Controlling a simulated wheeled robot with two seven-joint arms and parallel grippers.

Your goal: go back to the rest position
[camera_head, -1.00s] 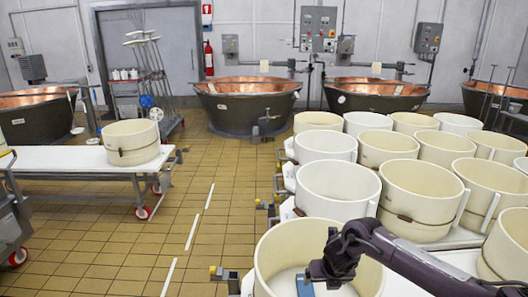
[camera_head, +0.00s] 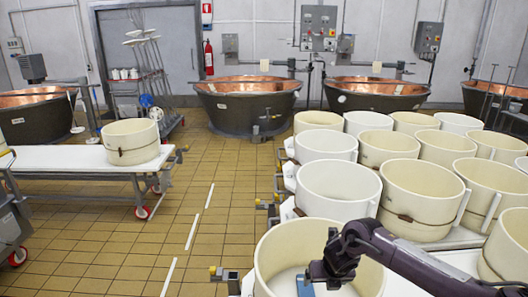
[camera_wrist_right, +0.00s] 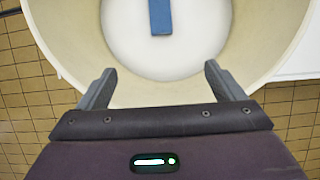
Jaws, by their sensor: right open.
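My right arm comes in from the right in the head view, and its gripper (camera_head: 334,272) is over the nearest cream tub (camera_head: 272,262). In the right wrist view the right gripper (camera_wrist_right: 158,85) is open, with nothing between its two fingers. Below it the same tub (camera_wrist_right: 262,45) shows with a white bottom. A blue block-like object (camera_wrist_right: 160,16) lies inside on the bottom, apart from the fingers; part of it also shows in the head view (camera_head: 305,286). My left gripper is not in view.
Several more cream tubs (camera_head: 338,190) stand in rows at the right. A white table (camera_head: 70,159) with one tub (camera_head: 131,142) is at the left. Copper vats (camera_head: 246,103) line the back. The tiled floor (camera_head: 150,225) between is clear.

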